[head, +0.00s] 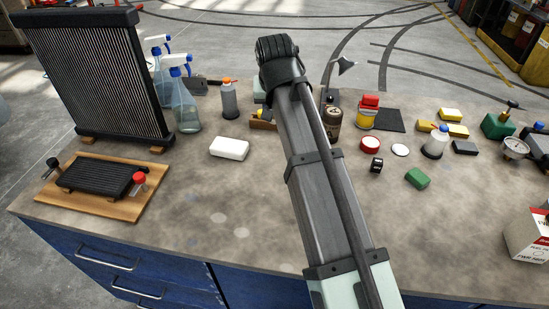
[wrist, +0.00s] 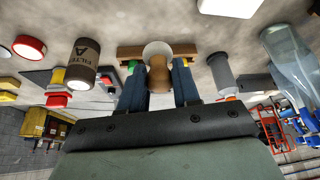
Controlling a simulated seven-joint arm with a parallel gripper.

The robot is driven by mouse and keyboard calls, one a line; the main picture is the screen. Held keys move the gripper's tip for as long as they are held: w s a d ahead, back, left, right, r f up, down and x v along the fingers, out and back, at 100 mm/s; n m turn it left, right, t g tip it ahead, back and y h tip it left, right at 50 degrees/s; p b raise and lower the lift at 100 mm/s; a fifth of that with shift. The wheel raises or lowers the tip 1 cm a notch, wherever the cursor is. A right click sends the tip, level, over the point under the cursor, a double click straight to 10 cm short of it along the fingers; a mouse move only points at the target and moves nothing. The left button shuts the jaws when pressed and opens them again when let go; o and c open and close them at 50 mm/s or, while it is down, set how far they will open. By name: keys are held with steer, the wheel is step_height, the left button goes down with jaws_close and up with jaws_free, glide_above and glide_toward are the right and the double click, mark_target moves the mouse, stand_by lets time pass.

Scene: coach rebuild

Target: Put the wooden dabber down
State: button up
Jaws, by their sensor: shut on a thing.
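My gripper (wrist: 158,82) shows in the wrist view with its two blue fingers closed around the wooden dabber (wrist: 158,74). The dabber has a turned wooden handle and a round pale head that points away from the palm, towards the bench. A wooden block or rack (wrist: 186,50) lies just beyond the pale head; I cannot tell whether they touch. In the head view my arm hides the gripper and the dabber, and part of a wooden rack (head: 262,125) shows at the arm's left side.
A grey bottle (head: 229,100) and spray bottles (head: 184,105) stand left of the arm. A brown labelled can (head: 328,122) stands close on its right, near a red-and-yellow can (head: 368,112). A white block (head: 229,148) lies front left. The front middle bench (head: 235,200) is clear.

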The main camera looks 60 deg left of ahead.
step_height(320, 180, down, 14)
steer(key=shift+r, duration=0.15)
stand_by(0.7)
steer(key=o, duration=1)
steer(key=shift+o, duration=0.2)
steer(key=v, duration=1.2)
